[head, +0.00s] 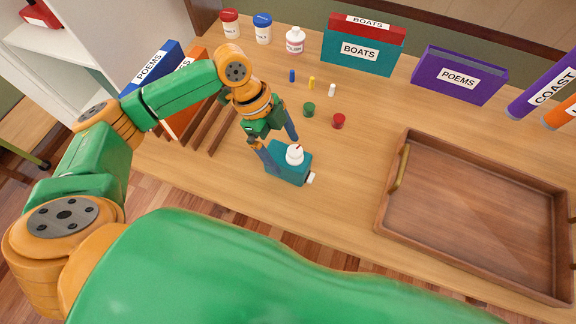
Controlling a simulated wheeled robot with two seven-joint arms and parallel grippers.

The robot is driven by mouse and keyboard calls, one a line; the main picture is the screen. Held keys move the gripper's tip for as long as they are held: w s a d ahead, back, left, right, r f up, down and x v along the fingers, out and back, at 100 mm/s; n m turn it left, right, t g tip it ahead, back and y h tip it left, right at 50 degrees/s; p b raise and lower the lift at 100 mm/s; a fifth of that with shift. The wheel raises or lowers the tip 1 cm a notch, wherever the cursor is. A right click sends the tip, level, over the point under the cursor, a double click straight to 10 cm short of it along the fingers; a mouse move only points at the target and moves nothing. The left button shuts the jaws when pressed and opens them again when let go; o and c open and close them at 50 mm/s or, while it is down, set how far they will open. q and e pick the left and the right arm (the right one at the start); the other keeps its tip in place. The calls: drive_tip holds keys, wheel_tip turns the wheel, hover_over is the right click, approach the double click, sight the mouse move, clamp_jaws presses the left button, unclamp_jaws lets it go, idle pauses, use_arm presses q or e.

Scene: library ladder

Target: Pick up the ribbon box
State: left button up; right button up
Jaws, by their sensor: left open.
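A small teal box (286,175) sits on the wooden table near its front edge, with a white rounded piece on top and a white knob at its right side. It is the likeliest ribbon box, but I can read no label on it. My left gripper (281,151) is open, pointing down at the teal box from its upper left. Its blue fingers are spread, one by the box's left side and one behind it. I cannot tell whether they touch it. My right gripper is not in view.
A wooden tray (388,205) stands at right. Red (338,121) and green (309,110) lids and small coloured pegs lie behind the gripper. Jars and labelled books (458,90) line the back. A slatted rack (205,130) holds books at left. Bare table separates box and tray.

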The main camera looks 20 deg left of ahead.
sight(295, 166)
use_arm(q)
drive_tip(key=p+x, duration=0.1)
drive_tip(key=x, duration=0.6)
drive_tip(key=shift+d+f, duration=0.1)
drive_tip(key=shift+d, duration=0.2)
drive_tip(key=c, duration=1.5)
